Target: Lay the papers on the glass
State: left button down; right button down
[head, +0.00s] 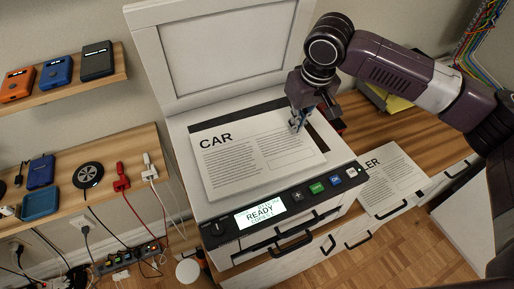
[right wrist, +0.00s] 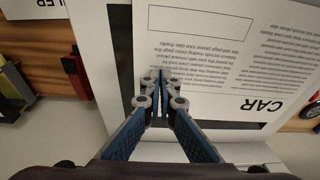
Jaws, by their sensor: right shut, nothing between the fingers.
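The scanner (head: 176,125) stands with its lid (head: 228,50) raised, and a dark strip of glass (head: 250,113) shows behind the paper. A white sheet headed "CAR" (head: 245,160) lies over the glass, slightly turned; it also fills much of the right wrist view (right wrist: 210,65). A second sheet, with its heading partly hidden and ending in "ER" (head: 392,180), lies to the right of the scanner on the wooden desk. My right gripper (head: 297,126) is shut and empty over the right part of the CAR sheet; its closed fingertips (right wrist: 162,78) show in the right wrist view. I cannot tell whether they touch the sheet. My left gripper is out of view.
The scanner's front panel (head: 285,205) has a lit "READY" display and several buttons. A wooden shelf (head: 60,88) with small devices and a lower side table (head: 62,215) with cables are at left. Yellow papers (head: 392,102) lie behind my right arm. Drawers with dark handles are below.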

jog(key=shift+f, duration=0.75)
dwell(0.7)
jog(key=shift+w+d+f+p, duration=0.15)
jog(key=shift+w+p, duration=0.9)
jog(key=shift+w, duration=0.85)
dwell(1.1)
jog(key=shift+w+r+p, duration=0.2)
jog(key=shift+r+p, duration=0.6)
jog(key=shift+p, duration=0.25)
jog(key=shift+s+r+p, duration=0.1)
jog(key=shift+r+p, duration=0.55)
jog(key=shift+p, duration=0.1)
jog(key=shift+w+p+v, duration=0.15)
jog(key=shift+p+v, duration=0.7)
jog(key=shift+p, duration=0.3)
jog(key=shift+w+p+v, duration=0.15)
jog(key=shift+p+v, duration=0.65)
jog(key=shift+p, duration=0.3)
